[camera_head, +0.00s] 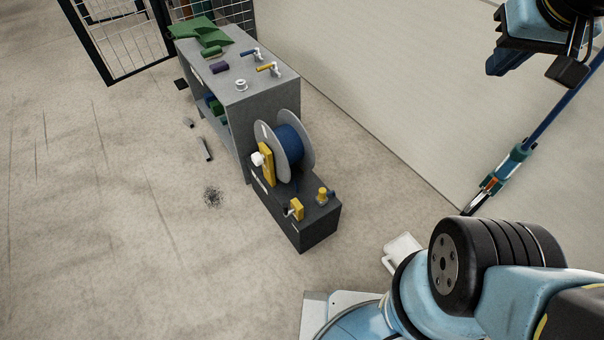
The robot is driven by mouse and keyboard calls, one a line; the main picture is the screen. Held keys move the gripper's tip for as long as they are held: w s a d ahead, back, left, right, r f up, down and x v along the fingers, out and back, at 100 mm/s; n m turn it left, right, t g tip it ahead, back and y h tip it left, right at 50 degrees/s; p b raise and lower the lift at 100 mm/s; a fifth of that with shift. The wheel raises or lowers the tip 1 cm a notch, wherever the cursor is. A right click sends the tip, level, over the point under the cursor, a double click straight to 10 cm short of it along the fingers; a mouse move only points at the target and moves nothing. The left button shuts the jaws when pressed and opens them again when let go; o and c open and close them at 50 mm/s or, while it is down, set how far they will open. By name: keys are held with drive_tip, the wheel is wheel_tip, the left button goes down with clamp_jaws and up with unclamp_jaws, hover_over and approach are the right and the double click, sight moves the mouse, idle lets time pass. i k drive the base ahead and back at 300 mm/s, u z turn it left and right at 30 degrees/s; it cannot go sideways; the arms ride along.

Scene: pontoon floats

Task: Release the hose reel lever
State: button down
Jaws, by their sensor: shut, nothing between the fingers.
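The hose reel (289,148) stands on a dark grey box base (305,232), with blue hose wound between two grey flanges. A yellow upright bar (267,166) with a white knob (257,159) is on the reel's near left side. A small yellow piece (297,209) with a dark stub is at the base's front; I cannot tell which part is the release lever. A yellow knob (322,195) stands beside it. My gripper (507,61) is shut and empty at the top right, well apart from the reel. Its fingertips are hard to make out.
A grey shelf unit (262,93) behind the reel carries green pieces, a purple roll and yellow- and blue-handled valves. A pale wall (400,90) runs along the right. A blue rod with teal ends (517,154) crosses it. The floor left of the reel is mostly clear.

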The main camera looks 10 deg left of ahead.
sight(287, 213)
drive_tip(key=z, duration=0.45)
drive_tip(key=k, duration=0.75)
drive_tip(key=u, duration=1.3)
drive_tip(key=i, duration=1)
drive_tip(key=z, duration=0.1)
